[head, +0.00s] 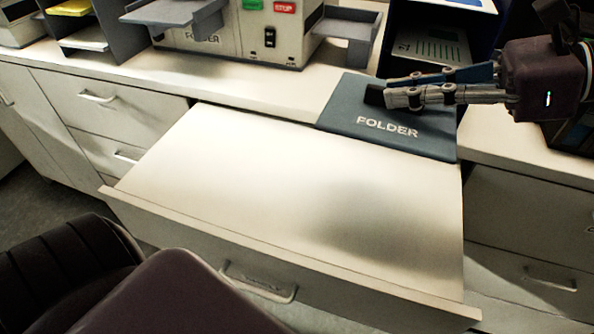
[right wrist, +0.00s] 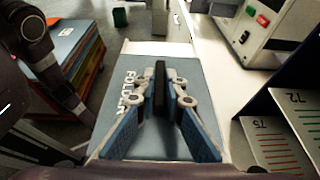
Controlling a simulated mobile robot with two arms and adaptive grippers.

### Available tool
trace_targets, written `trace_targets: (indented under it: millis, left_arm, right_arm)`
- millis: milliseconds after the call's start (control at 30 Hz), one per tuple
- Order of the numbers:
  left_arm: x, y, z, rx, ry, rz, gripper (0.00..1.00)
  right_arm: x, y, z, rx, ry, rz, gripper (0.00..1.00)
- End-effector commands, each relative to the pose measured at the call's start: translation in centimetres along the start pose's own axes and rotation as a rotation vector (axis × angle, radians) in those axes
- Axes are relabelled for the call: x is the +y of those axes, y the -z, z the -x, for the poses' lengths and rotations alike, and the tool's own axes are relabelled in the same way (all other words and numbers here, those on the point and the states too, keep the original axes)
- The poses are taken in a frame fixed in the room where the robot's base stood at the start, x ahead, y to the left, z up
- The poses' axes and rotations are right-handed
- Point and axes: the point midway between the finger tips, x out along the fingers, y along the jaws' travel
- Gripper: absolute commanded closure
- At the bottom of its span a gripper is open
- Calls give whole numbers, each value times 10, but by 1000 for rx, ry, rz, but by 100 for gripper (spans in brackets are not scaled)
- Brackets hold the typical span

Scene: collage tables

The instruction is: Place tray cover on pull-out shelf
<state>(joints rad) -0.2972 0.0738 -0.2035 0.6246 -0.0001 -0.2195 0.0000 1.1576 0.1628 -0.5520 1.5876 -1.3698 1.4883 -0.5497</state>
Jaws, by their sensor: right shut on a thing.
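The tray cover (head: 415,137) is a flat blue-grey panel lettered FOLDER with a dark upright handle (head: 373,96). It spans the counter's front edge and the back right part of the pull-out shelf (head: 260,190); I cannot tell whether it rests there or hovers just above. The shelf is drawn out, with a bare white top and a raised front lip. My right gripper (head: 388,90) is shut on the handle. The right wrist view shows the cover (right wrist: 190,120) below the fingers, with the handle (right wrist: 160,76) between them. My left gripper is out of view.
A folder machine (head: 240,35) with grey side trays stands at the back of the counter (head: 290,85). A dark paper rack (head: 435,40) stands behind the cover. Closed drawers (head: 110,115) flank the shelf. The shelf's left and front areas are clear.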

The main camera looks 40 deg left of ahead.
Motion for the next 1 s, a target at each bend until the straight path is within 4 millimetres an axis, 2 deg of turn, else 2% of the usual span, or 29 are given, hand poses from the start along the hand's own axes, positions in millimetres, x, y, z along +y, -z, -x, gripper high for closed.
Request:
trace_targets:
  millis: [133,267,800,1000]
  left_arm:
    - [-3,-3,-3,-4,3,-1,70]
    - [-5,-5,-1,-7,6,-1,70]
    - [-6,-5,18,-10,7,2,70]
    - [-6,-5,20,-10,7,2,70]
  right_arm:
    - [4,-9,-10,-2,-28,12,100]
    - [4,-1,-14,-3,-31,9,100]
    - [4,117,-62,-5,-29,7,100]
    - [4,136,-70,-4,-27,11,100]
